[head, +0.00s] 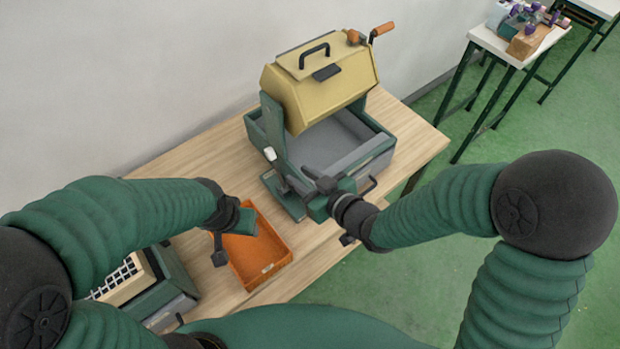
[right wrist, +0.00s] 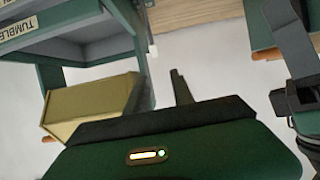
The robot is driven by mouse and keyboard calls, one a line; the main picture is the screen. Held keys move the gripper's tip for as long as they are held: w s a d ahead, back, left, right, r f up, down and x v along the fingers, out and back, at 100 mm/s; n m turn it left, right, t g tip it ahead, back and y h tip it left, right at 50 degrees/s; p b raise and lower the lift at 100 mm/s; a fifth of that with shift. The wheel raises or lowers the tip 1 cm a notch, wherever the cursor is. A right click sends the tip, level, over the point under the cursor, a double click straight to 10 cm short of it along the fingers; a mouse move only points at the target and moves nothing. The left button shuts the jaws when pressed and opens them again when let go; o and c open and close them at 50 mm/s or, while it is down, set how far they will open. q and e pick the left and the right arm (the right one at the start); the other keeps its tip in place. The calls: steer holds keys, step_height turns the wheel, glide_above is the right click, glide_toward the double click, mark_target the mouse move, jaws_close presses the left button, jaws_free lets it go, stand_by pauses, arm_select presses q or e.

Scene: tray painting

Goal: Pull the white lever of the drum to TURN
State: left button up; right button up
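The yellow drum (head: 318,92) hangs in a green stand (head: 284,140) on the wooden table in the head view. The white lever (head: 270,154) shows as a white knob on a dark shaft at the stand's near left side. My right gripper (head: 298,182) is just right of and nearer than the lever, apart from its knob. In the right wrist view its two dark fingers (right wrist: 157,92) stand apart with nothing between them.
A grey bin (head: 378,148) lies under the drum. An orange crank (head: 382,29) sticks out at the drum's far right. The orange tray (head: 282,262) is at the table's front, and a green box with a white grid (head: 172,290) is front left. Bare table lies left of the stand.

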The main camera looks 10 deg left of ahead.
steer(key=p+v, duration=0.1)
steer(key=v, duration=0.2)
steer(key=shift+d, duration=0.15)
stand_by(0.4)
steer(key=p+v, duration=1.6)
steer(key=p, duration=0.8)
steer(key=shift+s+d, duration=0.2)
steer(key=shift+d, duration=0.15)
